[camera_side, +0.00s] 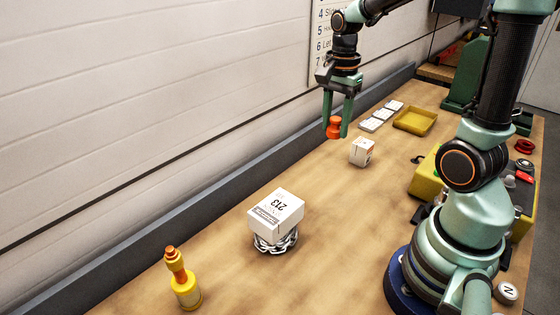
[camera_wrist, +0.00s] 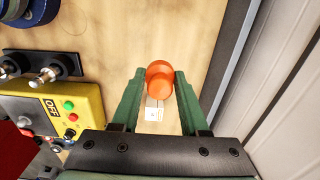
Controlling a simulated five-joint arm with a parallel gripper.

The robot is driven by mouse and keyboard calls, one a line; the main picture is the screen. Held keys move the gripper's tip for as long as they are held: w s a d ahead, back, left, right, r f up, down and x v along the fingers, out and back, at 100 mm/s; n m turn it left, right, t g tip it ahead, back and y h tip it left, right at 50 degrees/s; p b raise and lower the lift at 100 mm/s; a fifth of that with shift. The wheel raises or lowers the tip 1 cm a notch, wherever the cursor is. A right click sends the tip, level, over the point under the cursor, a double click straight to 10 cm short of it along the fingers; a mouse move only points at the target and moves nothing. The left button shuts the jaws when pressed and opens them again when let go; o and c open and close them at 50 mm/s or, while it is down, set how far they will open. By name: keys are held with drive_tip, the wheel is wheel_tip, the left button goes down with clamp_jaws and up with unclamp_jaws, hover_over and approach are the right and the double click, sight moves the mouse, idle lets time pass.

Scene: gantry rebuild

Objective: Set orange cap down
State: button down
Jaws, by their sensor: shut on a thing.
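The orange cap (camera_side: 333,127) is held between the green fingertips of my gripper (camera_side: 336,122), above the wooden table near the back wall. In the wrist view the orange cap (camera_wrist: 159,80) sits at the tips of my gripper (camera_wrist: 157,84), with a finger on each side. A small white box (camera_side: 361,152) stands on the table to the right of the cap and lower in the side view. The underside of the cap is clear of the tabletop in the side view.
A white box marked 213 (camera_side: 277,210) rests on a coiled chain (camera_side: 273,244). A yellow bottle (camera_side: 183,283) stands at the front left. A yellow tray (camera_side: 414,121) and white tiles (camera_side: 372,124) lie farther back. A yellow control box (camera_wrist: 65,105) is at left in the wrist view.

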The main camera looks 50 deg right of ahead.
sight(327, 192)
wheel_tip(327, 192, down, 17)
drive_tip(key=shift+f, duration=0.15)
idle(0.4)
drive_tip(key=shift+f, duration=0.15)
drive_tip(key=shift+c, duration=2.1)
unclamp_jaws()
wheel_tip(327, 192, up, 12)
drive_tip(key=f, duration=0.1)
drive_tip(key=s+a+r+n+t, duration=0.1)
drive_tip(key=a+r+n+t, duration=0.1)
drive_tip(key=a+r+n, duration=0.3)
drive_tip(key=s+a+r+n+t, duration=0.2)
drive_tip(key=a+r+n, duration=0.4)
drive_tip(key=n, duration=0.7)
drive_tip(key=shift+r+t, duration=0.8)
drive_tip(key=shift+r, duration=0.5)
